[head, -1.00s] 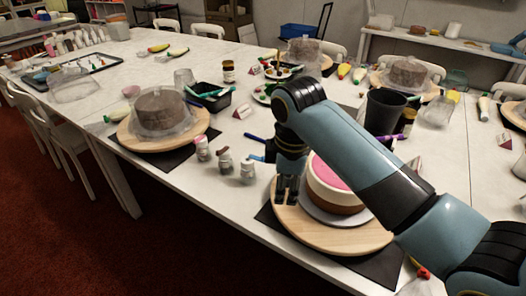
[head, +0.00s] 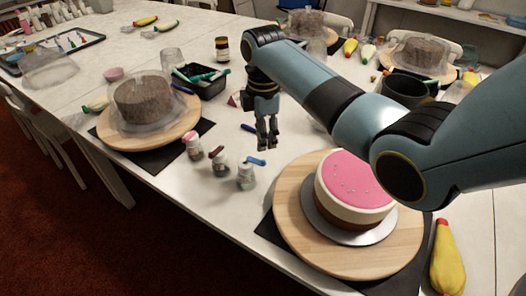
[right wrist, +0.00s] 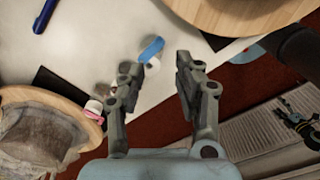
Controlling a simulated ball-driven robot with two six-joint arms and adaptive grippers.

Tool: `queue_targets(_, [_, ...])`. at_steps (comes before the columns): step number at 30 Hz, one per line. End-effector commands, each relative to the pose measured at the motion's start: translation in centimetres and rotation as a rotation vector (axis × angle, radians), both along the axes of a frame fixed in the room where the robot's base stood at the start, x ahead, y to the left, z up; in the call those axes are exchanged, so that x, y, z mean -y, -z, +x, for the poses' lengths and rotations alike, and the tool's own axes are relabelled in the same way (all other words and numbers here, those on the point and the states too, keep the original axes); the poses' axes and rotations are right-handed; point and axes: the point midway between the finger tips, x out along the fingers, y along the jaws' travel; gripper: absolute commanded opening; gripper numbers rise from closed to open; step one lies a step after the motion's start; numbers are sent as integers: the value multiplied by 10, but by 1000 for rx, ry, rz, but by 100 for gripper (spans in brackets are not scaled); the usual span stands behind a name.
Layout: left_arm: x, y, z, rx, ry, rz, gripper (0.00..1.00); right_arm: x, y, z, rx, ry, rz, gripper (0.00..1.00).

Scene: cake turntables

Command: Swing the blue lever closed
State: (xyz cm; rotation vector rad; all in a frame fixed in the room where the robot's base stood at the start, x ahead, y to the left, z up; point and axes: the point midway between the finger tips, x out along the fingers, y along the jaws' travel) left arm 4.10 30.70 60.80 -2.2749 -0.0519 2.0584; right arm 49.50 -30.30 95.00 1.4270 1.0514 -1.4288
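The blue lever (head: 256,161) is a small flat blue tab at the top of a small whitish shaker-like jar (head: 246,178), the rightmost of three. It sticks out to the right. The right wrist view also shows the lever (right wrist: 152,49), just beyond the left fingertip. My right gripper (head: 267,146) hangs above the table, beside and slightly behind the lever in the head view. In the right wrist view its fingers (right wrist: 167,65) are apart with nothing between them. I cannot tell whether a finger touches the lever. My left gripper is not in view.
A pink-topped cake (head: 355,182) stands on a wooden turntable (head: 300,240) at the right. Jars with pink (head: 192,144) and brown (head: 218,158) tops stand left of the lever jar. A covered brown cake (head: 145,103) is farther left. A blue pen (head: 248,128) lies behind.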

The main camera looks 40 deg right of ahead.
Motion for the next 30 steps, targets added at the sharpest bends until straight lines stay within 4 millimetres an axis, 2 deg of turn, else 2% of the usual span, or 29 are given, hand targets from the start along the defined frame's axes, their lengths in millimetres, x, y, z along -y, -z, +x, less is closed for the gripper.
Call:
queue_targets(1, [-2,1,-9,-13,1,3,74,0,12,-1,-4,1,0,33])
queue_targets(4, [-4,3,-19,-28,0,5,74,0,32,-1,-3,1,1,33])
queue_targets(10, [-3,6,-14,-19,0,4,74,0,63,0,-1,0,0,33])
queue_targets(16, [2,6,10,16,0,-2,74,0,74,0,1,0,1,33])
queue_targets(23, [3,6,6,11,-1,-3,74,0,74,0,1,0,0,33])
queue_targets(30, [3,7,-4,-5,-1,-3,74,0,74,0,1,0,0,2])
